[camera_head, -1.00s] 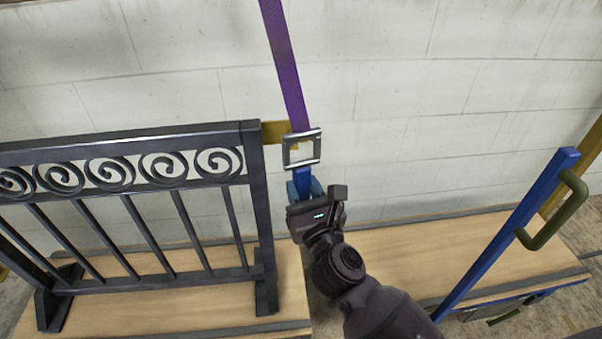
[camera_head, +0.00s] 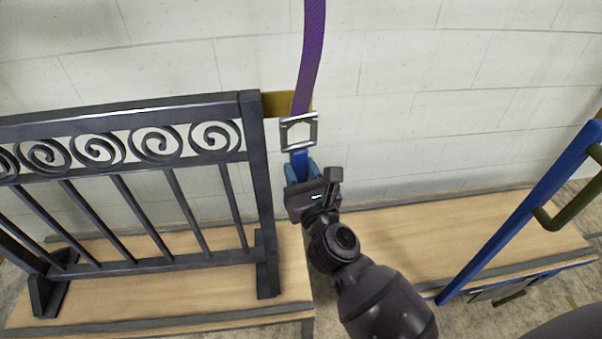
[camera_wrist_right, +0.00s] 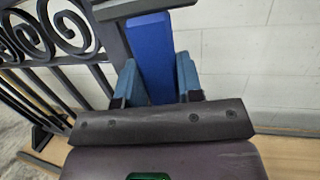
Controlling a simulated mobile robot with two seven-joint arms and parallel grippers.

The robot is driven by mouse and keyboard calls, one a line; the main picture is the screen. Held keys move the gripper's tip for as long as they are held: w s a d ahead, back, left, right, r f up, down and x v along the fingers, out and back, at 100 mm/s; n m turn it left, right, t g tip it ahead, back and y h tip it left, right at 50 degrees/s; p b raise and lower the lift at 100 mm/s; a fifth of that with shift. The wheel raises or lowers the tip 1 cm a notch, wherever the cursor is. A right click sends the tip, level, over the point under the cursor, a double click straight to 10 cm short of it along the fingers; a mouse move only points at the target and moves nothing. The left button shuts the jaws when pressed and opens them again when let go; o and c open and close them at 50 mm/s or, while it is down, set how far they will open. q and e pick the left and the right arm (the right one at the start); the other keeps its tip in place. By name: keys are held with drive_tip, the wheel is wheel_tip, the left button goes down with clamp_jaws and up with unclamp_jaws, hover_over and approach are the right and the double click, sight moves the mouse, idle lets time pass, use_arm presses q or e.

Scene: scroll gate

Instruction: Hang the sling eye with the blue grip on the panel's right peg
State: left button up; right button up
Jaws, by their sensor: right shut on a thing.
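A purple sling (camera_head: 309,55) hangs down from above the head view and ends in a square metal eye (camera_head: 299,131). The blue grip (camera_head: 300,163) is below the eye; it also shows in the right wrist view (camera_wrist_right: 152,55). My right gripper (camera_head: 302,176) is shut on the blue grip, and its blue fingers (camera_wrist_right: 156,80) flank it. The eye is in front of a yellow piece (camera_head: 280,104) beside the gate's right post; I cannot tell whether they touch. The dark scroll panel (camera_head: 150,115) stands at the left. My left gripper is not in view.
A wooden bench (camera_head: 170,293) bears the scroll panel, and another wooden surface (camera_head: 440,235) lies to the right. A blue frame (camera_head: 530,205) with a green handle (camera_head: 570,215) stands at the right. A pale block wall (camera_head: 430,100) is behind.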

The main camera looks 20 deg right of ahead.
drive_tip(key=shift+w+d+f, duration=0.1)
drive_tip(key=shift+w+d, duration=0.1)
drive_tip(key=shift+w, duration=0.6)
drive_tip(key=shift+w+d, duration=0.2)
drive_tip(key=shift+w, duration=0.55)
use_arm(q)
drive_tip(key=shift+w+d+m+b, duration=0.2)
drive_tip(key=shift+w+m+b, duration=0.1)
drive_tip(key=shift+b, duration=0.35)
use_arm(e)
drive_tip(key=w, duration=0.1)
drive_tip(key=w+d, duration=0.1)
drive_tip(key=w, duration=0.1)
drive_tip(key=w+f, duration=0.1)
drive_tip(key=shift+w+d+f, duration=0.1)
drive_tip(key=shift+w+d, duration=0.15)
drive_tip(key=shift+w, duration=0.15)
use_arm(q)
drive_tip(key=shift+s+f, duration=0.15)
use_arm(e)
drive_tip(key=o, duration=1.3)
drive_tip(key=shift+f, duration=0.1)
drive_tip(key=shift+o, duration=0.2)
